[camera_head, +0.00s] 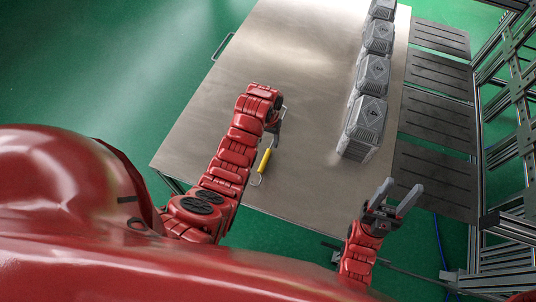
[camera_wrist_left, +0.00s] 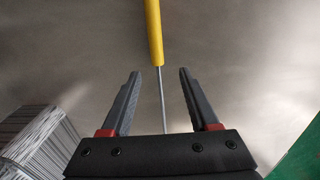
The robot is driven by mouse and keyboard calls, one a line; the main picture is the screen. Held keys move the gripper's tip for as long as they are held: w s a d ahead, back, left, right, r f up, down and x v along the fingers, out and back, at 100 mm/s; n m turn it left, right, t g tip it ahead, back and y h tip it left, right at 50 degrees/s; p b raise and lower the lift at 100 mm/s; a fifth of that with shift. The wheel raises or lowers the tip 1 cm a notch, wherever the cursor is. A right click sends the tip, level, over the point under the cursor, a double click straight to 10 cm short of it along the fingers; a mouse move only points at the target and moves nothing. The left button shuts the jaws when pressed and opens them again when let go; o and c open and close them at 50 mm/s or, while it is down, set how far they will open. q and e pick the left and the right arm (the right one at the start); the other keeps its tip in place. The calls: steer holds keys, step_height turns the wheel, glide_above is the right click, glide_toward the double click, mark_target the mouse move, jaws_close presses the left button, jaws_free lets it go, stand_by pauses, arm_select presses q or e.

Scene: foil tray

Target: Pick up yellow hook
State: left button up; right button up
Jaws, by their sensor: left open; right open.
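The yellow hook (camera_head: 264,160) lies on the metal table in the head view, just right of my left forearm. In the left wrist view its yellow handle (camera_wrist_left: 154,32) enters from the top, and its thin metal rod runs down between my open fingers. My left gripper (camera_head: 277,121) is above the table near the hook, partly hidden by its own wrist; its fingers (camera_wrist_left: 158,78) are apart, one on each side of the rod, not visibly touching it. My right gripper (camera_head: 392,193) is open and empty near the table's front right corner.
The metal table (camera_head: 215,130) is mostly clear on its left and middle. A row of several grey boxes (camera_head: 366,121) stands along its right side; a grey ribbed object (camera_wrist_left: 38,140) shows at lower left in the wrist view. Dark panels (camera_head: 437,122) and a metal frame (camera_head: 510,130) lie beyond.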

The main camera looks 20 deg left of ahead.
arm_select(q)
steer(key=shift+s+d+f+p, duration=0.15)
steer(key=shift+f+p, duration=0.15)
steer(key=shift+f, duration=0.9)
steer(key=shift+s+d+f+p, duration=0.1)
steer(key=shift+f+p, duration=0.15)
steer(key=shift+f, duration=1.7)
jaws_close()
